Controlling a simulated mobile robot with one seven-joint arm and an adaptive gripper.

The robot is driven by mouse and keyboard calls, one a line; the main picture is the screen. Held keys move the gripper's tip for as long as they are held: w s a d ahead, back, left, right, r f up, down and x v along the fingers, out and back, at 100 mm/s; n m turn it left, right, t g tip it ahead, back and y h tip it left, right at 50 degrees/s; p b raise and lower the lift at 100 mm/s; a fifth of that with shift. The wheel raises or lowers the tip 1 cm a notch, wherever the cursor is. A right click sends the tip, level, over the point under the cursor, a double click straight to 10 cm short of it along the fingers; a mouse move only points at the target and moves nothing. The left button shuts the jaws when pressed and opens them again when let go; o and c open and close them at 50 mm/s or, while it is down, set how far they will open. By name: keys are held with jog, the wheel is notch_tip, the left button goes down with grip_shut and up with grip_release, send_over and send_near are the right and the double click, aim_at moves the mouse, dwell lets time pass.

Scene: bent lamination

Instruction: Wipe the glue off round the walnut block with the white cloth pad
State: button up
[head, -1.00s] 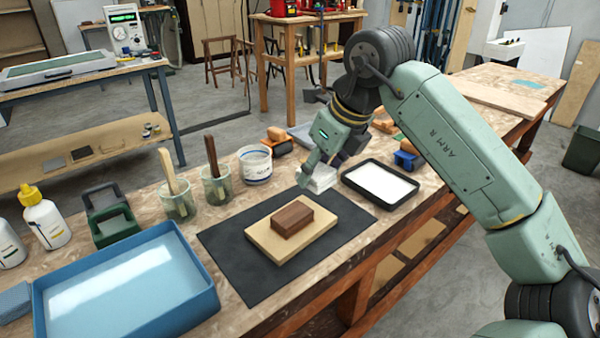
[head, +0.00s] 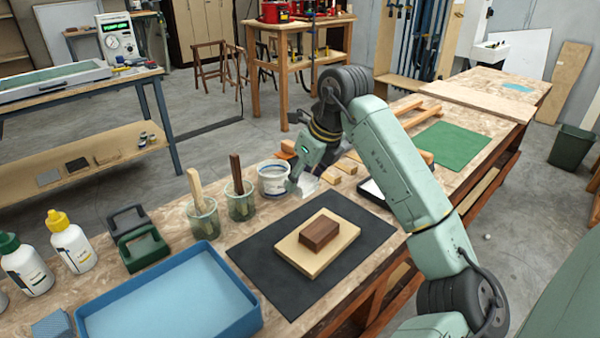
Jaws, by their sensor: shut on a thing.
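The walnut block (head: 321,229) sits flat on a pale wooden board (head: 291,248), which lies on a dark mat (head: 262,264). I cannot make out glue round the block at this size. My gripper (head: 303,180) is shut on the white cloth pad (head: 308,187). It holds the pad behind the board, near the mat's far edge and just right of a white tub. The gripper partly hides the pad, and I cannot tell whether the pad touches the bench.
The white tub (head: 273,180) and two cups with sticks, one (head: 203,220) and another (head: 240,203), stand left of my gripper. A blue tray (head: 165,300) lies front left. A black-rimmed white tray (head: 372,190) is partly behind my arm. The mat's front is clear.

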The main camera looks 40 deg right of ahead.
jog(key=f+b, duration=0.1)
jog(key=f, duration=0.2)
jog(key=s+f+b, duration=0.1)
jog(key=f+b, duration=0.1)
jog(key=f, duration=0.2)
jog(key=shift+s+d+f, duration=0.1)
jog(key=shift+s+f, duration=0.05)
jog(key=shift+s, duration=0.05)
jog(key=shift+s+f+b, duration=0.15)
jog(key=shift+f+b, duration=0.15)
jog(key=shift+b, duration=0.1)
jog(key=a, duration=0.1)
jog(key=a+b, duration=0.1)
jog(key=a, duration=0.1)
jog(key=a+b, duration=0.1)
jog(key=a, duration=0.1)
jog(key=shift+s+r, duration=0.15)
jog(key=shift+s, duration=0.2)
jog(key=shift+w+d+r, duration=0.1)
jog(key=shift+w+d, duration=0.1)
jog(key=shift+d, duration=1.05)
jog(key=shift+w+d, duration=0.2)
jog(key=shift+d, duration=1.05)
jog(key=shift+f+b, duration=0.4)
jog(key=shift+a, duration=0.1)
jog(key=shift+s+a+r+b, duration=0.15)
jog(key=shift+a+b, duration=0.2)
jog(key=shift+a, duration=0.4)
